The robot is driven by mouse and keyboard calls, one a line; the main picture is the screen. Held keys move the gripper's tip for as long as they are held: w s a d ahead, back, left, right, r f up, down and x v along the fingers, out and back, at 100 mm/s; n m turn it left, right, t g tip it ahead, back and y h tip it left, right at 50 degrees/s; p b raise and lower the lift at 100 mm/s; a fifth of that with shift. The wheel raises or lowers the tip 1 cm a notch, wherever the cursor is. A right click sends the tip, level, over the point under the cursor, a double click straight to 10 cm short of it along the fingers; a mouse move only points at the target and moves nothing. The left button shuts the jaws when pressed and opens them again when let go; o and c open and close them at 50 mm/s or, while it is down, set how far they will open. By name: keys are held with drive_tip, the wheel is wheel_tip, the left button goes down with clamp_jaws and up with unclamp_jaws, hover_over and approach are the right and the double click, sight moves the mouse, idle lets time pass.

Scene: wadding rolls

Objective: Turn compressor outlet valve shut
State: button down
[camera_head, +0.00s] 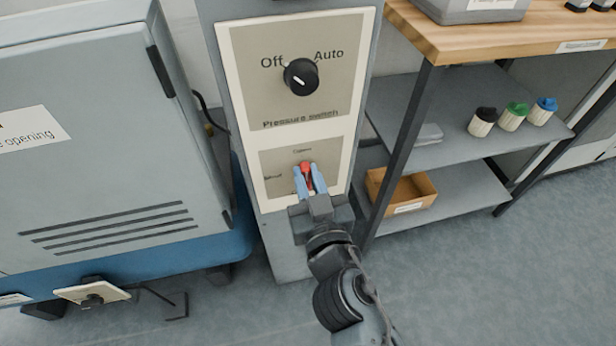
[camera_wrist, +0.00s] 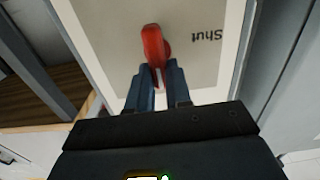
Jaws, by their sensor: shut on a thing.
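The red valve handle (camera_head: 305,166) is on the lower plate of the grey panel, below the pressure switch. A small label that looks like "Open" is above it, and one reading "Shut" is to its left. The handle stands roughly upright in the picture, towards the upper label. My gripper (camera_head: 309,182) has its blue fingers closed around the handle's lower part. In the wrist view, the handle (camera_wrist: 152,48) runs down between the fingers of my gripper (camera_wrist: 165,82), and "Shut" appears upside down to the right. The fingers hide part of the handle.
The black pressure switch knob (camera_head: 300,77) is above the valve, between "Off" and "Auto". A grey cabinet (camera_head: 95,150) stands at left. At right, a shelf holds an orange open box (camera_head: 400,197) and several capped containers (camera_head: 512,117). Grey floor is clear at lower right.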

drive_tip(key=n, duration=0.3)
drive_tip(key=n+b, duration=0.1)
drive_tip(key=n, duration=0.2)
drive_tip(key=a+n, duration=0.1)
drive_tip(key=n, duration=0.2)
drive_tip(key=shift+s+a+f+b, duration=0.1)
drive_tip(key=shift+s+f+b, duration=0.1)
drive_tip(key=shift+f+b, duration=0.15)
drive_tip(key=shift+s+a+f+n, duration=0.1)
drive_tip(key=shift+f+n, duration=0.05)
drive_tip(key=shift+n, duration=1.3)
drive_tip(key=shift+w+a+f+n, duration=0.1)
drive_tip(key=shift+f+n, duration=0.1)
drive_tip(key=shift+n, duration=1.2)
drive_tip(key=shift+s+f+n, duration=0.1)
drive_tip(key=shift+f+n, duration=0.05)
drive_tip(key=shift+n, duration=1.3)
drive_tip(key=c, duration=1)
unclamp_jaws()
drive_tip(key=shift+c, duration=0.2)
